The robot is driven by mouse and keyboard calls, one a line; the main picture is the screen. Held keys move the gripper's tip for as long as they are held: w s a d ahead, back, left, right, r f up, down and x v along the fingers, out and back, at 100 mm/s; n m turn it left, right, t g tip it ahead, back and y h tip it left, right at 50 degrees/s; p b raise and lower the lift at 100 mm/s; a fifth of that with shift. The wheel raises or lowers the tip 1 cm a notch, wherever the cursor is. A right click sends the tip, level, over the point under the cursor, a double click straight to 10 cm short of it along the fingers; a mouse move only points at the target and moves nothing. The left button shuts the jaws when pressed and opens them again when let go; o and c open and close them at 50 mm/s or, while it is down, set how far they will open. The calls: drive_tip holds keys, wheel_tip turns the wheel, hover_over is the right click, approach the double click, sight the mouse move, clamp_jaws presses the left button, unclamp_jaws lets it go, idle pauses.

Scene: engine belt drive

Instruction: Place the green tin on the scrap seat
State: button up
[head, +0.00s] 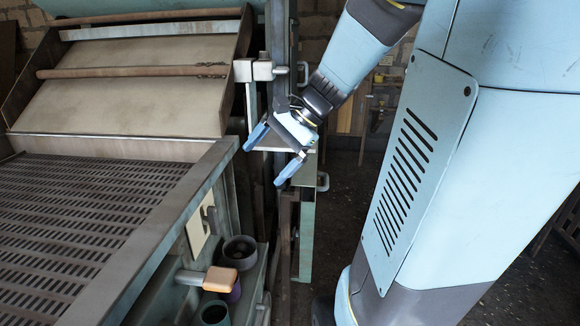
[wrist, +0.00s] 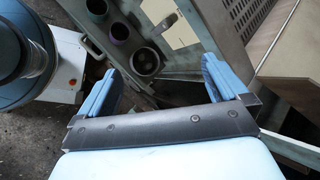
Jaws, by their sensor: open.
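The green tin (head: 215,313) is a small dark teal-green open cup at the bottom of the head view, cut by its edge. It stands on a narrow ledge beside the machine, and also shows at the top of the wrist view (wrist: 97,8). A purple tin (head: 232,292) stands next to it. A larger grey round cup (head: 239,250) stands further along the ledge; it also shows in the wrist view (wrist: 146,62). I cannot tell which thing is the scrap seat. My gripper (head: 266,165) is open and empty, above and beyond the tins, not touching them.
An orange-brown knob on a grey rod (head: 221,279) juts over the purple tin. A slotted grey bed (head: 80,230) with a raised metal rim (head: 150,240) lies left of the ledge. A cream plate (head: 198,232) and upright posts stand close by. Open floor lies to the right.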

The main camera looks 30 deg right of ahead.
drive_tip(key=s+r+n+t+h, duration=0.2)
drive_tip(key=s+n+h, duration=0.5)
drive_tip(key=s+n, duration=0.3)
drive_tip(key=shift+s+r+n+t, duration=0.15)
drive_tip(key=shift+r+n+t, duration=0.2)
drive_tip(key=shift+n, duration=0.65)
drive_tip(key=shift+a, duration=0.15)
drive_tip(key=shift+c, duration=0.3)
